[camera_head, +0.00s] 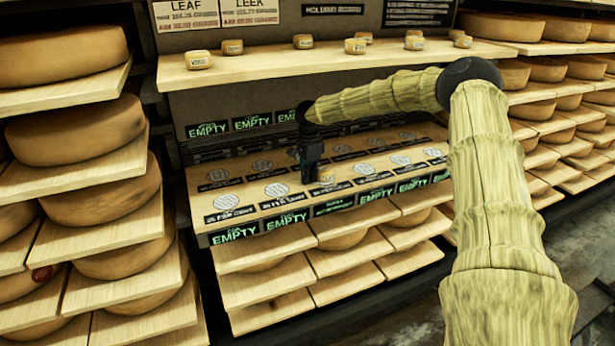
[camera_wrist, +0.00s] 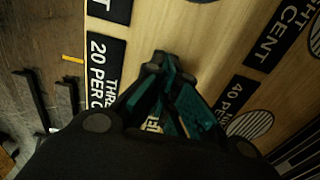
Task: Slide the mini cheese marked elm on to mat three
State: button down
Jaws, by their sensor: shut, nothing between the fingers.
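My gripper (camera_head: 310,180) points down at the front row of round mats on the lower slanted board, at the third place from the left. In the wrist view its fingers (camera_wrist: 162,62) are shut and empty, above the wood beside a label reading "THREE 20 PER C…" (camera_wrist: 105,72). A pale patch with dark letters (camera_wrist: 152,125) shows through the finger linkage; it may be the elm cheese, but the word is not fully readable. In the head view a small yellowish patch (camera_head: 328,179) shows just right of the fingers. Mat three is mostly hidden by my gripper.
Several mini cheeses (camera_head: 355,46) stand on the upper shelf (camera_head: 270,68). Other striped mats (camera_head: 277,189) lie along the board, with "EMPTY" signs (camera_head: 235,233) on its front edge. Large cheese wheels (camera_head: 75,130) fill racks on both sides. The shelf overhangs the board's back.

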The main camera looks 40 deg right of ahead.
jog(key=shift+a, duration=0.15)
jog(key=shift+w+a+r+p, duration=0.1)
jog(key=shift+a+p, duration=0.15)
jog(key=shift+p, duration=0.2)
jog(key=r, duration=0.5)
jog(key=shift+d, duration=0.25)
jog(key=s+d, duration=0.1)
jog(key=d, duration=0.5)
jog(key=s+d, duration=0.2)
jog(key=d, duration=0.4)
jog(key=s+d+b, duration=0.1)
jog(key=d, duration=0.5)
jog(key=shift+s+d+f, duration=0.2)
jog(key=shift+s+d, duration=0.05)
jog(key=shift+d, duration=0.1)
jog(key=shift+s+d, duration=0.15)
jog(key=shift+d, duration=0.55)
